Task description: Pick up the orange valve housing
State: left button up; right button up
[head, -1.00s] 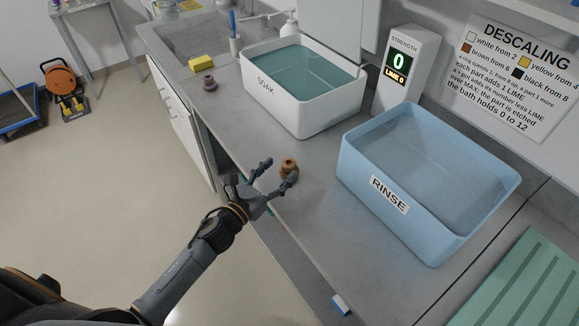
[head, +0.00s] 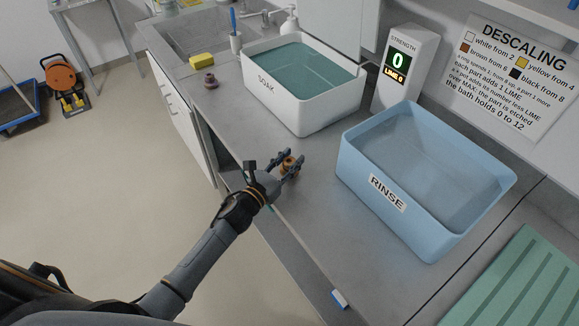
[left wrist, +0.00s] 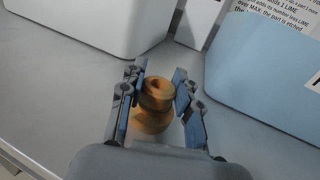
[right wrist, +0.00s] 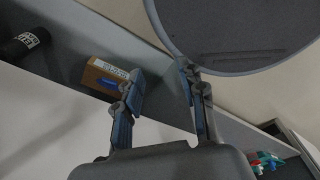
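The orange valve housing (head: 287,166) stands on the grey counter, in front of the soak tub and left of the rinse tub. In the left wrist view the orange valve housing (left wrist: 154,102) is a squat, waisted part with a hole in its top. My left gripper (head: 290,163) is at the housing, with one finger on either side of it. In the left wrist view the left gripper (left wrist: 160,88) is open, with a small gap beside the housing. My right gripper (right wrist: 160,88) is open and empty, and is out of the head view.
The white soak tub (head: 275,101) and blue rinse tub (head: 360,180) stand behind and to the right. A darker, purplish-brown part (head: 210,80) and a yellow sponge (head: 202,61) are farther back. A green ribbed mat (head: 520,285) lies at right.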

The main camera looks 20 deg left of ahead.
pick_arm(q)
jog(key=c, duration=0.3)
pick_arm(e)
jog(key=shift+d, duration=0.15)
jog(key=shift+d, duration=0.15)
pick_arm(q)
jog(key=shift+r, duration=0.6)
jog(key=shift+s+a+r+b, duration=0.4)
jog(key=shift+s+a+r, duration=1.25)
jog(key=shift+r, duration=0.3)
jog(key=shift+s+a+r+b, duration=0.45)
jog(key=shift+s+a+r, duration=1.2)
jog(key=shift+r, duration=0.35)
jog(key=shift+s+a+r+b, duration=0.4)
jog(key=shift+s+a+r, duration=1.15)
jog(key=shift+s+r, duration=0.3)
pick_arm(e)
jog(key=shift+f, duration=1.2)
pick_arm(q)
jog(key=shift+w+r, duration=0.1)
jog(key=shift+w, duration=0.05)
